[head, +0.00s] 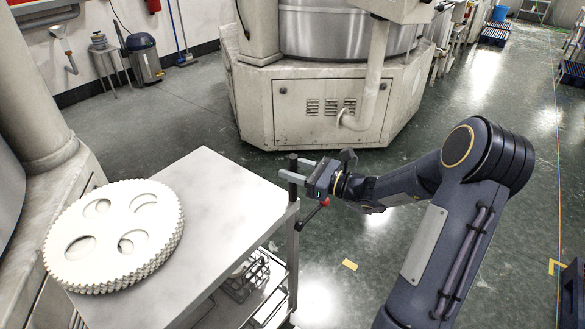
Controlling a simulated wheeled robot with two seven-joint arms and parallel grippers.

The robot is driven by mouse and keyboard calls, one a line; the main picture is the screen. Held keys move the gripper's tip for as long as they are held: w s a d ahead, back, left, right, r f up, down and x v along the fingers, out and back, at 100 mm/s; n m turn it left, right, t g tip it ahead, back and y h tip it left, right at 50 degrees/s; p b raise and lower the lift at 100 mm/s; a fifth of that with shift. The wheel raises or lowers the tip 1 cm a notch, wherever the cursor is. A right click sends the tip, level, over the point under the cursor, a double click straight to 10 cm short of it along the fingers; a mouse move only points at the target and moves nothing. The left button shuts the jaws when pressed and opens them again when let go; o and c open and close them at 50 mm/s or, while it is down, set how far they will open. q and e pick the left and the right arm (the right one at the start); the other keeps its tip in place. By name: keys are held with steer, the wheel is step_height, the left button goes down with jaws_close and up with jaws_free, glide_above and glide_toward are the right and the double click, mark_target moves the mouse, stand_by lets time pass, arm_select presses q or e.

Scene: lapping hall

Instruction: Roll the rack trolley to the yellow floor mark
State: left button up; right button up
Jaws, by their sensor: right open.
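The trolley (205,185) stands in front of me, with a pale flat top and a lower shelf (268,310). My left gripper is out of view.
Stacked white toothed discs with holes (112,232) lie on the trolley top. A wire rack (245,278) sits below. A large machine (325,105) stands behind, another machine stands at left, and a vacuum cleaner (145,60) is by the wall. The green floor at right is mostly clear.

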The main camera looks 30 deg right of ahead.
steer(key=shift+w+a, duration=0.2)
jaws_close()
stand_by(0.3)
